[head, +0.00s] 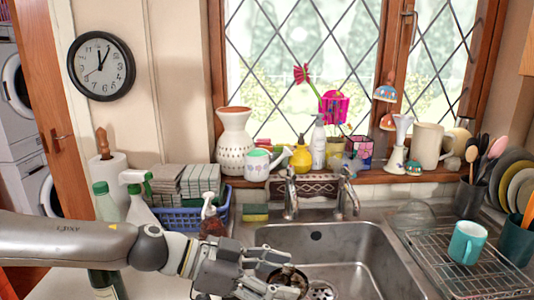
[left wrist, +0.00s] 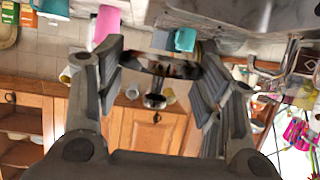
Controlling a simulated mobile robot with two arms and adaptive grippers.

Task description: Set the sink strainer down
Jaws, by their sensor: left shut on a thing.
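The sink strainer (left wrist: 160,66) is a round metal piece with a knob, held between the two fingers of my left gripper (left wrist: 158,80) in the left wrist view. In the head view my left gripper (head: 278,272) reaches in over the left front part of the sink basin (head: 345,245). The strainer (head: 290,279) shows there as a dark round shape between the fingers, partly hidden by them. The drain (head: 321,291) lies just right of the gripper, at the picture's lower edge. My right gripper is in neither view.
The faucet (head: 345,190) stands behind the basin. A soap bottle (head: 211,217), a yellow sponge (head: 255,212) and a blue basket (head: 190,219) are at the left. A wire dish rack (head: 470,268) with a teal mug (head: 467,242) is at the right. The basin's right part looks clear.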

